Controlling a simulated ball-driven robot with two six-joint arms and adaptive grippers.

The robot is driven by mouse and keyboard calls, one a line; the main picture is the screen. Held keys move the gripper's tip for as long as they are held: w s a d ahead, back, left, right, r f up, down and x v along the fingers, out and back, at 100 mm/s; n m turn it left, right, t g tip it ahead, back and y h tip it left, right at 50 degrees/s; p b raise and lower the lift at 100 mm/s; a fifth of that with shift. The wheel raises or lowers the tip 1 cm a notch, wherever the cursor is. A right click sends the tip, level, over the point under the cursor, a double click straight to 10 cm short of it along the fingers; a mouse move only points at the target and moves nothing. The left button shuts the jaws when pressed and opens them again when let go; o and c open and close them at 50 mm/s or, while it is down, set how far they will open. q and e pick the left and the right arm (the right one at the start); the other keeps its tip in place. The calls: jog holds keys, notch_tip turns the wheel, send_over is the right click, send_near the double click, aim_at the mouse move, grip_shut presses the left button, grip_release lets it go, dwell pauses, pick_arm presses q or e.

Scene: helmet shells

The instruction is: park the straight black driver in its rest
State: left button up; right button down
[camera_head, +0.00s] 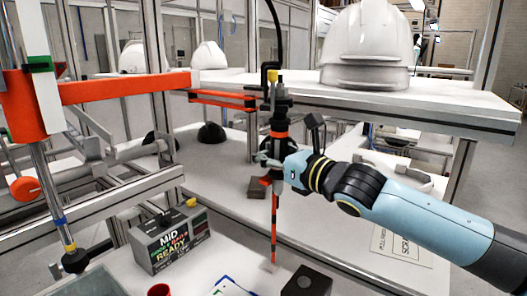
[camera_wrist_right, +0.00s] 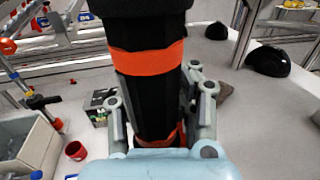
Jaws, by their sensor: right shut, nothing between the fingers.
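The straight black driver (camera_head: 278,122) with orange bands stands upright under the shelf edge, below a black cable. A thin red-and-black shaft (camera_head: 274,225) runs down below it to near the bench top. My right gripper (camera_head: 266,162) is at the driver's lower part, coming from the right, and is shut with nothing held. In the right wrist view, the driver body (camera_wrist_right: 148,85) fills the middle, in front of my gripper (camera_wrist_right: 160,125), with finger links showing on both sides. I cannot tell for sure which thing is the driver's rest. My left gripper is not in view.
A dark block (camera_head: 306,282) with a round recess sits at the bench's front. A grey box (camera_head: 168,240) marked MID READY stands left. A red cup (camera_head: 159,290) is in front. White helmet shells (camera_head: 368,45) stand on the shelf (camera_head: 440,96). An orange arm (camera_head: 120,88) crosses the left.

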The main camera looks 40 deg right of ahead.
jog(key=shift+c, duration=0.4)
grip_release()
dwell(0.4)
jog(key=shift+s+f, duration=0.1)
jog(key=shift+s, duration=0.2)
jog(key=shift+s+d, duration=0.1)
jog(key=shift+s, duration=0.9)
jog(key=s+b, duration=0.1)
jog(key=b, duration=0.1)
jog(key=s+b, duration=0.2)
jog(key=shift+d+f, duration=0.1)
jog(key=shift+f, duration=0.1)
jog(key=shift+s+d+r+p, duration=0.15)
jog(key=shift+s+p, duration=0.55)
jog(key=shift+s, duration=0.65)
jog(key=shift+s+d+r+p, duration=0.15)
jog(key=shift+s+p, duration=0.5)
jog(key=shift+s, duration=0.65)
